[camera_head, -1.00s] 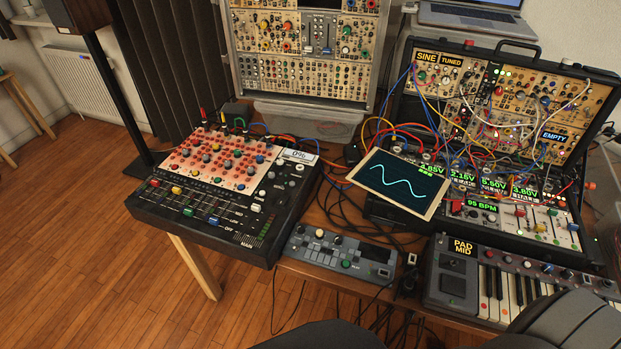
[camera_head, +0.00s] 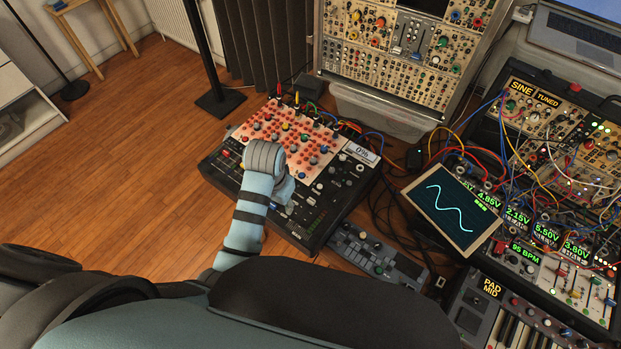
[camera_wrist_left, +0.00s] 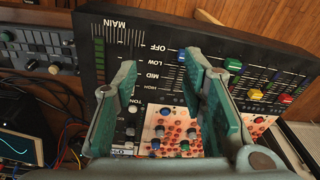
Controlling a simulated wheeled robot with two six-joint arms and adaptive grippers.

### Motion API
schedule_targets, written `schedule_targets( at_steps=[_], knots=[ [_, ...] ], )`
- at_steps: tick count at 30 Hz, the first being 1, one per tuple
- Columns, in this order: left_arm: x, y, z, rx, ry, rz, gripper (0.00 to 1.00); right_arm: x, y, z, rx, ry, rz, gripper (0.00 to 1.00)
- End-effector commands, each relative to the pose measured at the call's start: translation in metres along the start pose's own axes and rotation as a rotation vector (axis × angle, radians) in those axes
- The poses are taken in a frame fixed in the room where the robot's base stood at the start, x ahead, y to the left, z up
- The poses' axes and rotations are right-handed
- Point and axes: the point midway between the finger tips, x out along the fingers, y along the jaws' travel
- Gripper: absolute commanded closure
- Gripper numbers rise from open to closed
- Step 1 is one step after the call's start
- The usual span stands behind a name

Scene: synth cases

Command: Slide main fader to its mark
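The dark mixer (camera_head: 231,177) stands on the table. Its main fader section (camera_wrist_left: 138,40) carries the label MAIN and the steps OFF, LOW, MID and HIGH, upside down in the left wrist view. I cannot make out a separate target mark. My left gripper (camera_head: 284,190) is over the mixer's front part. In the left wrist view its two green fingers (camera_wrist_left: 158,62) are apart with nothing gripped between them. My right gripper is not in view.
Blue (camera_wrist_left: 181,55), green (camera_wrist_left: 233,64), yellow (camera_wrist_left: 255,95) and red (camera_wrist_left: 287,98) fader caps lie to the right in the wrist view. The mixer's display (camera_head: 362,152) reads 0%. A small grey unit (camera_head: 375,255) and a waveform screen (camera_head: 454,209) stand nearby, with cables between.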

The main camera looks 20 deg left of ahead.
Motion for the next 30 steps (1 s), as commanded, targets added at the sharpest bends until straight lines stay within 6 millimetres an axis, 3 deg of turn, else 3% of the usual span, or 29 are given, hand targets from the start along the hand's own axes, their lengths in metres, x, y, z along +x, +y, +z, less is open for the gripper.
schedule_targets(
  at_steps=[1, 3, 6, 9, 14, 19, 24, 30],
  knots=[
    [-0.028, 0.012, -0.028, 0.035, -0.012, 0.021, 0.62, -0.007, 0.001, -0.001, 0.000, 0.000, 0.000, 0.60],
    [-0.041, 0.027, -0.055, 0.098, -0.052, 0.039, 0.62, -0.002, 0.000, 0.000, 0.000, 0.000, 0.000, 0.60],
    [-0.060, 0.041, -0.078, 0.165, -0.086, 0.050, 0.62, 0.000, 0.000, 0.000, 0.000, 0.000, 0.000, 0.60],
    [-0.064, 0.046, -0.085, 0.193, -0.102, 0.051, 0.62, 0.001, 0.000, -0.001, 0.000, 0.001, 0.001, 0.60],
    [-0.034, 0.048, -0.081, 0.194, -0.107, 0.052, 0.62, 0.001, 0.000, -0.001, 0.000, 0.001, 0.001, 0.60],
    [0.016, 0.049, -0.075, 0.193, -0.108, 0.051, 0.62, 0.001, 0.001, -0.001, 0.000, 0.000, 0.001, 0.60],
    [0.059, 0.050, -0.072, 0.191, -0.103, 0.051, 0.62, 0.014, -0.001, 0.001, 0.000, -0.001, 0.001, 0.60],
    [0.077, 0.051, -0.070, 0.190, -0.101, 0.050, 0.62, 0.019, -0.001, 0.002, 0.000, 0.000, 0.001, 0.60]
  ],
)
